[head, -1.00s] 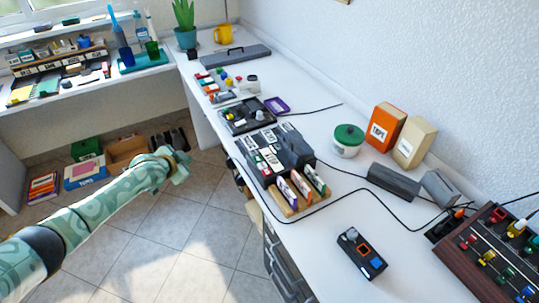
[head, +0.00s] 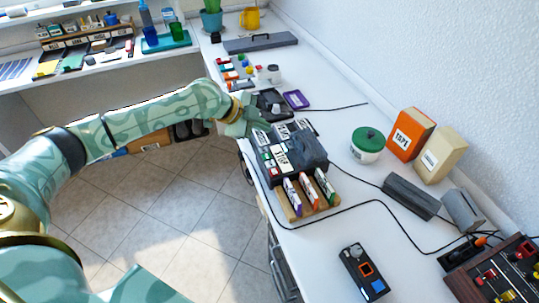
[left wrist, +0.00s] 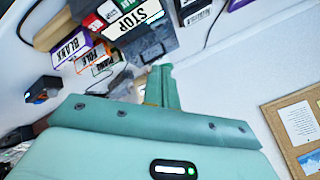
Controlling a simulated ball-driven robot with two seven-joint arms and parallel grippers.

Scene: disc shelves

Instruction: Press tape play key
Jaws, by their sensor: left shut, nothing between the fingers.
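The tape player (head: 308,150) is a dark grey box on the white counter, with large labelled keys along its left side. The stop key (head: 281,158) has a readable white label, and it also shows in the left wrist view (left wrist: 138,20). Small green and red marks sit beside it. The play key's label cannot be made out. My left gripper (head: 250,124) is shut and empty at the far left end of the player, near its keys; contact cannot be told. It also shows in the left wrist view (left wrist: 164,82). My right gripper is out of view.
A wooden rack of cassettes (head: 291,212) stands in front of the player. A black cable (head: 345,194) loops around it. A dark tray (head: 271,102) lies behind. A green-lidded jar (head: 367,146) stands to the right. The front counter around a small black device (head: 364,272) is fairly clear.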

